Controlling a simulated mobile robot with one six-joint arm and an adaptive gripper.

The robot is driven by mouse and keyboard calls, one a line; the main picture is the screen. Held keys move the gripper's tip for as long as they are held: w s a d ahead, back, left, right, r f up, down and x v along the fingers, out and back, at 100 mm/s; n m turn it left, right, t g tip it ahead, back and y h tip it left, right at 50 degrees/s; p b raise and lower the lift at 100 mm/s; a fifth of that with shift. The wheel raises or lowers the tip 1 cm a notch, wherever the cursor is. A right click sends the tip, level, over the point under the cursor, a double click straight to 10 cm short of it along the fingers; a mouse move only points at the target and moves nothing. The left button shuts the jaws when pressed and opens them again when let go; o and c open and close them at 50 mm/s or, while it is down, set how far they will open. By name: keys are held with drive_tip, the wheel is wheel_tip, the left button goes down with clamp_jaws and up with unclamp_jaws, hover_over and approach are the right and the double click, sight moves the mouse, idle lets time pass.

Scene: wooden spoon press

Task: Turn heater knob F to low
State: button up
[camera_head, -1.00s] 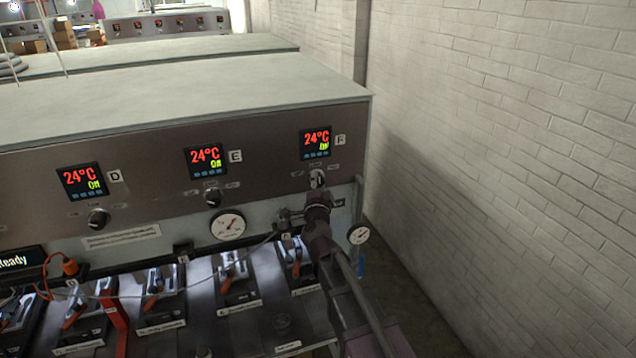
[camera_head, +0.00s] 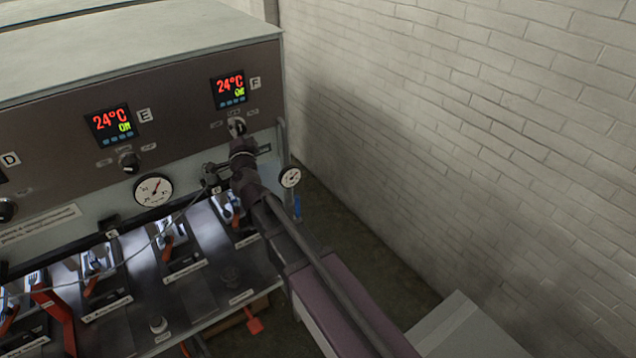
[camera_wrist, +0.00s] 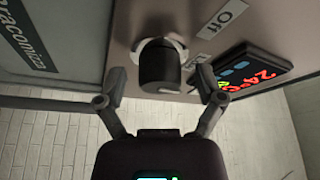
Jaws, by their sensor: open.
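Heater knob F is a black round knob (camera_wrist: 160,68) on a pale round base, below the F display (camera_head: 229,88) on the metal panel. The display reads 24°C in red; its small green word is not clearly legible. My gripper (camera_head: 238,130) is at this knob and hides part of it in the head view. In the wrist view my gripper (camera_wrist: 160,76) has its two fingers spread, one on each side of the knob, with visible gaps. An "Off" label (camera_wrist: 222,18) sits near the knob in the wrist view.
Knob E (camera_head: 129,162) and its display (camera_head: 111,123) are to the left. A pressure gauge (camera_head: 153,190) and a smaller gauge (camera_head: 290,177) are near my arm. A white brick wall (camera_head: 450,110) stands to the right. Clamps with orange handles line the press below.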

drive_tip(key=shift+f+n+b, duration=0.1)
drive_tip(key=shift+n+b, duration=0.3)
drive_tip(key=shift+n, duration=0.3)
